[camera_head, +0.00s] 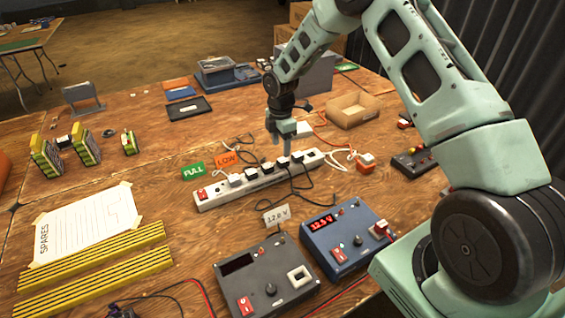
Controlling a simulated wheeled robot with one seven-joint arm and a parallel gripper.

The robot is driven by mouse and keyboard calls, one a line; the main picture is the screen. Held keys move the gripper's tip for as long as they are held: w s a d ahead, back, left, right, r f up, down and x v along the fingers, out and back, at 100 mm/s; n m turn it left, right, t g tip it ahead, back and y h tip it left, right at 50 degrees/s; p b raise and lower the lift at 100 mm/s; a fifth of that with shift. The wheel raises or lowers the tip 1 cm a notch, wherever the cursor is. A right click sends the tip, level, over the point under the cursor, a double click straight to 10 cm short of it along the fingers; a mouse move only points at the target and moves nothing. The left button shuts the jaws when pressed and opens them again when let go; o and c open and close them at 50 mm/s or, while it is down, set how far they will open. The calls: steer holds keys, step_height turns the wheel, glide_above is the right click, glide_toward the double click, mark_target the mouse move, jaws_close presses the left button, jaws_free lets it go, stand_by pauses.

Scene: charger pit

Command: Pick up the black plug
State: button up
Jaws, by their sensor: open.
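A white power strip (262,188) lies across the middle of the table with a red switch at its left end. White plugs sit in its left part. Black plugs stand in its middle and right part, one (267,167) near the middle and one (297,157) farther right. My gripper (281,146) points down just above and behind the strip. Its jaws are open, with the fingers close to the black plugs. I cannot tell whether a finger touches one or whether a plug is between them.
Black and white cables loop around the strip. FULL (193,170) and LOW (227,159) signs stand behind its left part. A grey meter box (267,277) and a blue one (345,238) stand in front.

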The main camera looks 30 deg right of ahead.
mark_target(283, 159)
steer(key=shift+d+f+p, duration=0.2)
steer(key=shift+f+p, duration=0.3)
steer(key=shift+f, duration=1.15)
steer(key=shift+d+f+p, duration=0.15)
steer(key=shift+f+p, duration=0.35)
steer(key=shift+f, duration=1.15)
steer(key=c, duration=1.1)
